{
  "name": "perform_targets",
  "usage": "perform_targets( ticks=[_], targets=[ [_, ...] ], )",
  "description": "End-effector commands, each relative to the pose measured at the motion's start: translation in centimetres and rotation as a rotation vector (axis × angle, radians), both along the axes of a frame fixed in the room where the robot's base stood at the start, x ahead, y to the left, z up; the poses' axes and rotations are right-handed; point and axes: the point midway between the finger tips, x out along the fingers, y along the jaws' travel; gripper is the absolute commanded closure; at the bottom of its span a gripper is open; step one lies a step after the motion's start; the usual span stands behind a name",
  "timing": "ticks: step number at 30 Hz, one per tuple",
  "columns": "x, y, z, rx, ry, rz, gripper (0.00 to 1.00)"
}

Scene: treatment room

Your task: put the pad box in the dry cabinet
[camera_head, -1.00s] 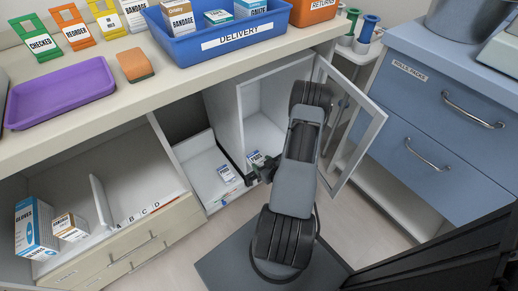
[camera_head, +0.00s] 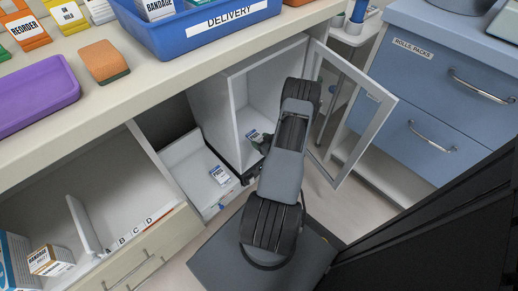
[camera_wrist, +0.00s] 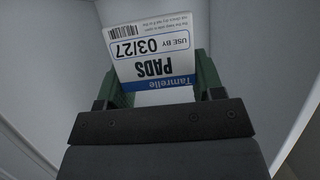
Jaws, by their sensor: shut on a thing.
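The pad box (camera_head: 254,134), white with a blue band, is held at the end of my arm, within the dry cabinet's opening. In the wrist view the pad box (camera_wrist: 155,58) reads "PADS" and "USE BY 03/27", upside down, between two green fingers. My gripper (camera_head: 262,142) is shut on it; my arm partly hides it in the head view. The dry cabinet (camera_head: 229,116) is white, and its glass door (camera_head: 378,118) stands open to the right. Pale walls surround the box in the wrist view. I cannot tell whether the box touches the cabinet floor.
The counter above holds a blue delivery bin (camera_head: 205,38), an orange sponge (camera_head: 104,61) and a purple tray (camera_head: 35,97). Blue drawers (camera_head: 440,110) stand right of the open door.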

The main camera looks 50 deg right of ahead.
Motion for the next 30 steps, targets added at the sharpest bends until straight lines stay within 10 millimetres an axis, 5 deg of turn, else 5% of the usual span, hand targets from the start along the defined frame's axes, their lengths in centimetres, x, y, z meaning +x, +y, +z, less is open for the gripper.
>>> perform_targets(
  ticks=[3, 14, 23, 30],
  targets=[
    [1.0, -1.0, -2.1, -0.001, -0.001, 0.003, 0.63],
    [2.1, -2.0, -3.7, 0.0, 0.0, 0.004, 0.63],
    [2.5, -2.5, -7.4, 0.0, 0.0, 0.005, 0.63],
    [2.5, -2.5, -7.3, -0.001, -0.001, 0.006, 0.63]
  ],
)
